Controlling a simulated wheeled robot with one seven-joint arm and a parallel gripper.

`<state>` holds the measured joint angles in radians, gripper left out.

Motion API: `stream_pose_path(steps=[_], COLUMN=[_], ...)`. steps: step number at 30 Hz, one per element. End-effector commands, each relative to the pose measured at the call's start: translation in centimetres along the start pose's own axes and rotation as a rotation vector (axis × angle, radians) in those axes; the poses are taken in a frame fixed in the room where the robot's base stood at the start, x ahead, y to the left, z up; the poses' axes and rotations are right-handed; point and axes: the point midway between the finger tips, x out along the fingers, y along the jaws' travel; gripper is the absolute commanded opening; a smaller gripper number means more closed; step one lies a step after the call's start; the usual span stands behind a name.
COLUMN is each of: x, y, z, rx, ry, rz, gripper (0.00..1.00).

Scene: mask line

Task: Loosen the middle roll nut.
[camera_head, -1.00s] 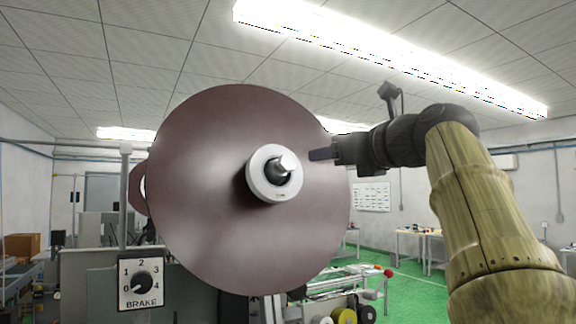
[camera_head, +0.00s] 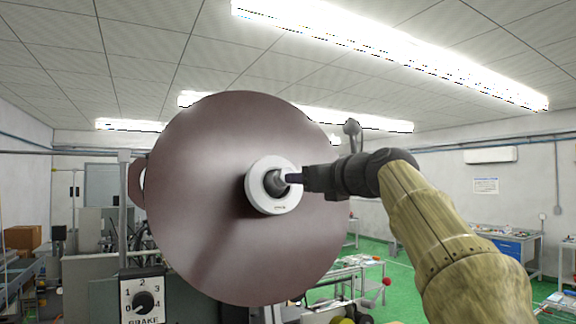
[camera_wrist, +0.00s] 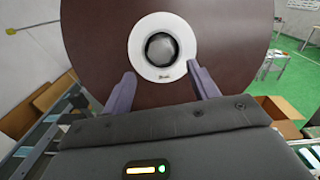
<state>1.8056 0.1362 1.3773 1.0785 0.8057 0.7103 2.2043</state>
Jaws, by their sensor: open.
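The large brown roll (camera_head: 215,160) stands upright, its round face turned toward me. At its centre is the white round nut (camera_head: 257,202), with a grey shaft end (camera_head: 274,183) standing out of its middle. The nut also shows in the wrist view (camera_wrist: 163,68), above and between my fingers. My gripper (camera_head: 293,178) comes from the right, its dark fingers in front of the nut's right side. In the wrist view my gripper (camera_wrist: 164,78) is open, with one finger on each side below the nut. Nothing is between the fingers. I cannot tell whether a finger touches the nut.
A brake dial (camera_head: 144,301) sits on the machine at lower left. A second brown roll (camera_head: 136,184) shows partly behind the large one. Cardboard boxes (camera_wrist: 283,115) show at the wrist view's right. Open green floor (camera_head: 400,278) lies to the right, with workbenches beyond.

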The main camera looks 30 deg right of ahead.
Motion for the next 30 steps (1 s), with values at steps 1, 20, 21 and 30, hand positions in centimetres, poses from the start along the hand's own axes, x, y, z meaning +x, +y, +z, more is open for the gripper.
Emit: stream_pose_path(steps=[1, 20, 21, 30], x=[0.6, 7.0, 7.4, 9.0], y=[0.1, -0.1, -0.1, -0.1], z=[0.5, 0.4, 0.4, 0.0], rx=[0.002, 0.002, 0.001, -0.001], ry=[0.002, 0.001, 0.001, 0.001], rz=[0.005, 0.001, 0.001, -0.001], gripper=[0.59, 0.59, 0.59, 0.59])
